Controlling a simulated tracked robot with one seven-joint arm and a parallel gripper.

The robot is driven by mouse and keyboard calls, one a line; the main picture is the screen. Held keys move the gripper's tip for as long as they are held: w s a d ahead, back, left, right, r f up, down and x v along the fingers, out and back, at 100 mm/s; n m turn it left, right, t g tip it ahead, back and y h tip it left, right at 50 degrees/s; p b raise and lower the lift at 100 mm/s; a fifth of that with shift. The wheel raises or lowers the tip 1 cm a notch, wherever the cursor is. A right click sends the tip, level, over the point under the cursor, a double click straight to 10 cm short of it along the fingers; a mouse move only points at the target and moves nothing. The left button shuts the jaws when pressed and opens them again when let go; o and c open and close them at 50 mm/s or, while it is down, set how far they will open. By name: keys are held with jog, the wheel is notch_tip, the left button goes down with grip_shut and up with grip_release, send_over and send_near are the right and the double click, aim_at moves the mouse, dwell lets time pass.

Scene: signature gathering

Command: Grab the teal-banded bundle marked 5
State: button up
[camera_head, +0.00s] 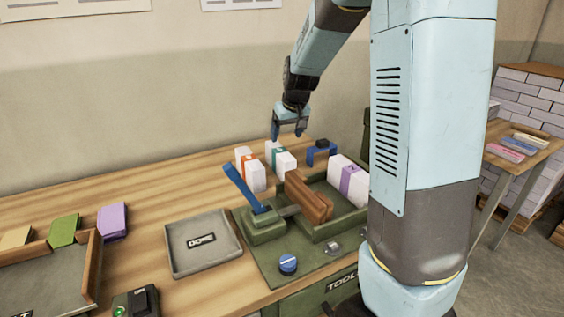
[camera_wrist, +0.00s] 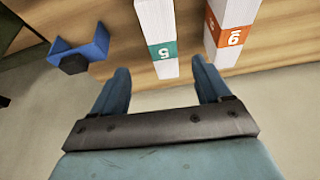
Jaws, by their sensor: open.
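The teal-banded bundle is a white block with a teal band marked 5. It stands on the wooden table in the head view (camera_head: 285,160), just below my gripper (camera_head: 290,130). In the wrist view the same bundle (camera_wrist: 157,22) lies ahead of my gripper (camera_wrist: 162,80), roughly centred between its blue fingers. The fingers are apart and nothing is between them. The band's number 5 shows in the wrist view, upside down.
An orange-banded bundle (camera_wrist: 231,14) marked 6 or 9 stands close beside it. A blue bracket-like holder (camera_wrist: 80,52) is on the other side. In the head view, a green machine with a blue lever (camera_head: 243,186) and a purple-banded bundle (camera_head: 350,181) stand nearer.

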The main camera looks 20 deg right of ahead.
aim_at(282, 151)
jog(key=x, duration=0.8)
jog(key=shift+f, duration=0.2)
jog(key=shift+a+x, duration=0.15)
jog(key=shift+x, duration=1.2)
jog(key=shift+a+x, duration=0.1)
jog(key=shift+x, duration=1.25)
jog(key=shift+w, duration=0.1)
jog(key=shift+r, duration=0.1)
jog(key=c, duration=1.3)
